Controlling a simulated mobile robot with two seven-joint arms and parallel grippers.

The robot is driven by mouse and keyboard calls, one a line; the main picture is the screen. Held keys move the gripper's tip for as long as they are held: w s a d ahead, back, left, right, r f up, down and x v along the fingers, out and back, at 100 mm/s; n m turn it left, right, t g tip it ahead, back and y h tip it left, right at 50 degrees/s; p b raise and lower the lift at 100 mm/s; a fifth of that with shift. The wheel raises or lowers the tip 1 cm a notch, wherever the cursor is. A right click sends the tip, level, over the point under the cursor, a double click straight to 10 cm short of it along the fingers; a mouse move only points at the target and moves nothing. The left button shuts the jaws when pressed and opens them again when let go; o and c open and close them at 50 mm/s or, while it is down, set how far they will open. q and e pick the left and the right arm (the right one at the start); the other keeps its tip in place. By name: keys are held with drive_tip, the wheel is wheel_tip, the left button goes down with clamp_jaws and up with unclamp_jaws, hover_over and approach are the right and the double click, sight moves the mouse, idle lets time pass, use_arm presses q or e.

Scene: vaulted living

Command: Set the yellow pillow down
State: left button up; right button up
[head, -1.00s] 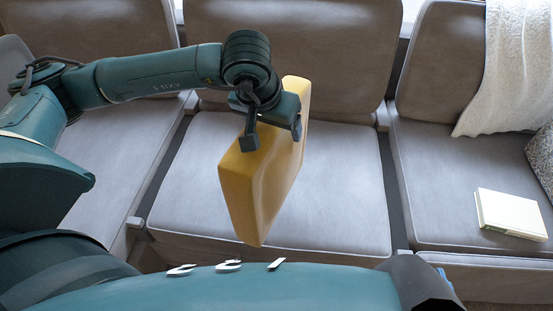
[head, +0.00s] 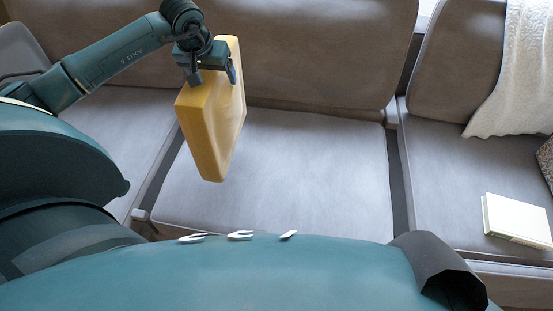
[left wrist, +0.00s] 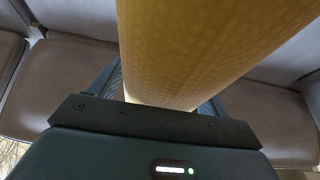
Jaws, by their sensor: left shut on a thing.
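The yellow pillow (head: 212,125) hangs upright from my left gripper (head: 208,72) in the head view. It is in front of the sofa's backrest, over the left part of the middle seat cushion. My left gripper is shut on its top edge. In the left wrist view the pillow (left wrist: 205,45) fills the middle, between the two fingers of the gripper (left wrist: 165,100). Whether its lower end touches the seat cannot be told for sure. My right gripper is not in view.
The grey sofa (head: 290,170) has three seats, with dark gaps between them. The middle seat is otherwise bare. A white book (head: 515,220) lies on the right seat. A cream throw (head: 515,75) hangs over the right backrest, and a patterned cushion (head: 546,160) shows at the right edge.

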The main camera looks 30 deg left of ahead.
use_arm(q)
wheel_tip(320, 180, down, 10)
drive_tip(key=b, duration=0.1)
drive_tip(key=shift+a, duration=0.15)
idle(0.4)
drive_tip(key=shift+f, duration=0.1)
drive_tip(key=o, duration=1.7)
drive_tip(key=shift+o, duration=0.2)
